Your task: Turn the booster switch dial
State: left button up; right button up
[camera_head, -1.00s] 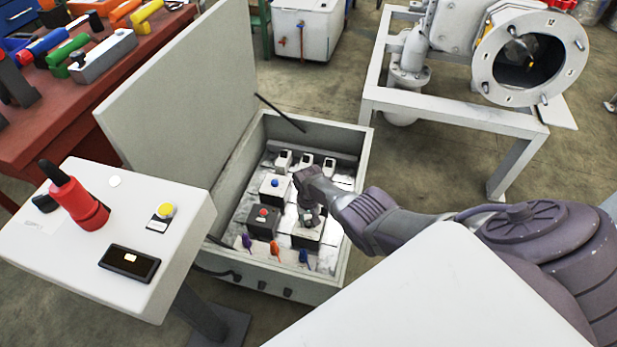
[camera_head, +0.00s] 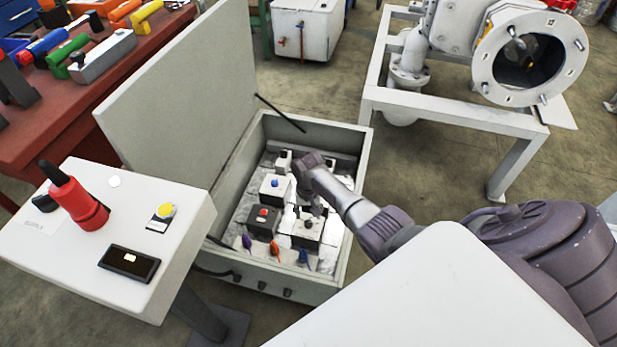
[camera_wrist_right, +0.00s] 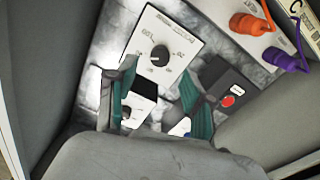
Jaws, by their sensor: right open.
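A black dial (camera_wrist_right: 159,55) with a printed scale sits on a white-topped switch box (camera_wrist_right: 178,38) in the right wrist view. It also shows in the head view (camera_head: 308,224), at the near right inside the open control case (camera_head: 352,200). I cannot read which switch is the booster. My right gripper (camera_wrist_right: 156,82) is open, with one teal finger on each side, and holds nothing. Its fingers lie just beyond the dial, apart from it. In the head view, the right gripper (camera_head: 316,206) reaches down into the case and partly hides the switches behind it. My left gripper is not in view.
The case lid (camera_head: 180,95) stands open at the left. A red-button box (camera_head: 263,214) is left of the dial; orange (camera_wrist_right: 248,22) and purple (camera_wrist_right: 283,60) plugs are near it. A white pedestal panel (camera_head: 50,255) stands left. The case walls surround the gripper closely.

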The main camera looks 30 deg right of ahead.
aim_at(309, 222)
notch_tip(309, 222, up, 7)
dwell(0.3)
jog(key=shift+s, duration=0.1)
dwell(0.4)
